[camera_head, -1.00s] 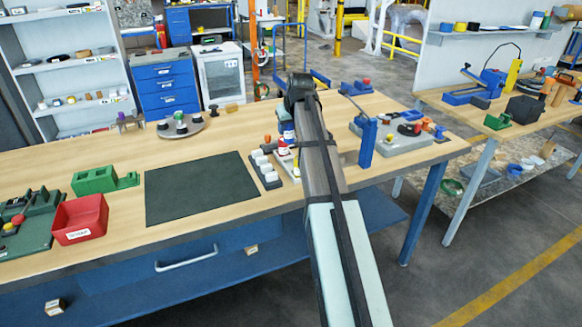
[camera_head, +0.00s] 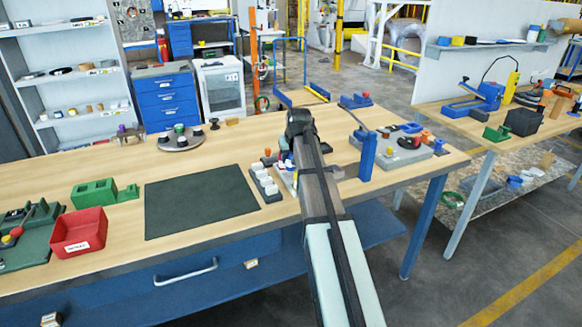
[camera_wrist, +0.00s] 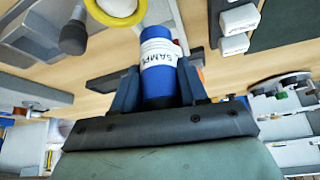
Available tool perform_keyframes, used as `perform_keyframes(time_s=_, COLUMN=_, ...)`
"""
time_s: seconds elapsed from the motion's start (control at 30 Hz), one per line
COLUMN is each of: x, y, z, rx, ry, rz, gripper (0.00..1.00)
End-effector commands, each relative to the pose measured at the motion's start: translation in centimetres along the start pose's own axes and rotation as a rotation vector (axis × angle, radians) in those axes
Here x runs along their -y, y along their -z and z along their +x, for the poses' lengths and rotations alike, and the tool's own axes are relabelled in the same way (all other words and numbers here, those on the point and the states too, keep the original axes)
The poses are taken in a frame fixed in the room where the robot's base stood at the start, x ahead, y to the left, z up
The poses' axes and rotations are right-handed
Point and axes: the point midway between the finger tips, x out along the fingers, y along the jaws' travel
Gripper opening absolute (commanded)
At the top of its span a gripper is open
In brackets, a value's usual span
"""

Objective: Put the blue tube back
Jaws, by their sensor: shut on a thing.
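The blue tube (camera_wrist: 152,88) with a white printed label is held between the two dark fingers of my gripper (camera_wrist: 160,92) in the wrist view. The fingers press on its sides and its labelled end points away from the wrist. In the head view the tube and fingers are hidden behind my arm, whose end is over the right-middle of the bench. The place the tube belongs in cannot be made out clearly.
White blocks on a dark strip (camera_head: 264,180) are left of my arm, beside a dark mat (camera_head: 200,200). A blue post (camera_head: 367,155) and a grey fixture plate (camera_head: 402,155) are on the right. A red bin (camera_head: 79,233) and green block (camera_head: 95,192) are far left.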

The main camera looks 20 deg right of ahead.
Motion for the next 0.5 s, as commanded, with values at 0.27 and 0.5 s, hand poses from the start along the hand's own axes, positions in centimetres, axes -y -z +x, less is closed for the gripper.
perform_keyframes(time_s=0.27, x=0.0, y=-1.1, z=1.8, rx=0.001, ry=0.000, rz=-0.001, gripper=0.11)
perform_keyframes(time_s=0.5, x=0.0, y=-2.2, z=3.8, rx=0.000, ry=0.000, rz=-0.001, gripper=0.11)
